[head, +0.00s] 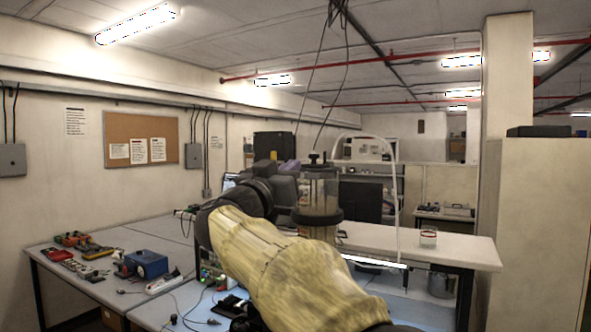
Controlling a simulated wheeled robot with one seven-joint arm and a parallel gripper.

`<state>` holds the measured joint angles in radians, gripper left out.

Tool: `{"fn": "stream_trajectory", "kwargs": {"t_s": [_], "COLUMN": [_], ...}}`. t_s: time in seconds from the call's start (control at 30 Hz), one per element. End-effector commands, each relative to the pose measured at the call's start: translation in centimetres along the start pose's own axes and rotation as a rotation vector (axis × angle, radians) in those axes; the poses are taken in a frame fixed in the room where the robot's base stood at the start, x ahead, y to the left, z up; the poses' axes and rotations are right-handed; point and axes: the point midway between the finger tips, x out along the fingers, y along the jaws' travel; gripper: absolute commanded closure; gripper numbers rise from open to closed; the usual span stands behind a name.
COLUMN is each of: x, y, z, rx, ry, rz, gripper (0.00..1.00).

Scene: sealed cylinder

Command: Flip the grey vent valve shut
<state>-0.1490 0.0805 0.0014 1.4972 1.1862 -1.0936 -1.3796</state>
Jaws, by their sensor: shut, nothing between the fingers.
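A clear sealed cylinder (320,190) stands upright in the middle of the head view, with a dark collar low down and an amber-tinted lower part. A dark knob (314,158) and small fittings sit on its lid. I cannot make out the grey vent valve clearly among them. My arm, in a yellowish sleeve, rises in front and covers the cylinder's foot. My gripper (285,191) is a dark shape close to the cylinder's left side. It is shut and empty. Its fingertips are hard to see, and I cannot tell whether it touches the cylinder.
A thin white arched tube (396,190) rises right of the cylinder. A blue box (146,264) and several tools lie on the left bench. Dark cables hang above the cylinder.

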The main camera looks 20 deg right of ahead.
Motion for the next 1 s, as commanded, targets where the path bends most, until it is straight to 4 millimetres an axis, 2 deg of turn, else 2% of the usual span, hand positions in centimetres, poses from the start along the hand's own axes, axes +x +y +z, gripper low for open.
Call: {"fn": "stream_trajectory", "kwargs": {"t_s": [0.3,0.57,0.8,1.0], "x": [5.3,9.0,8.0,7.5], "y": [0.0,0.0,-0.1,0.0], "z": [-0.3,-0.3,2.6,3.7], "rx": [-0.003,-0.003,-0.004,-0.001], "ry": [0.000,0.000,-0.001,0.001], "rz": [0.002,0.000,-0.002,-0.001], "gripper": [1.00,1.00,1.00,1.00]}}
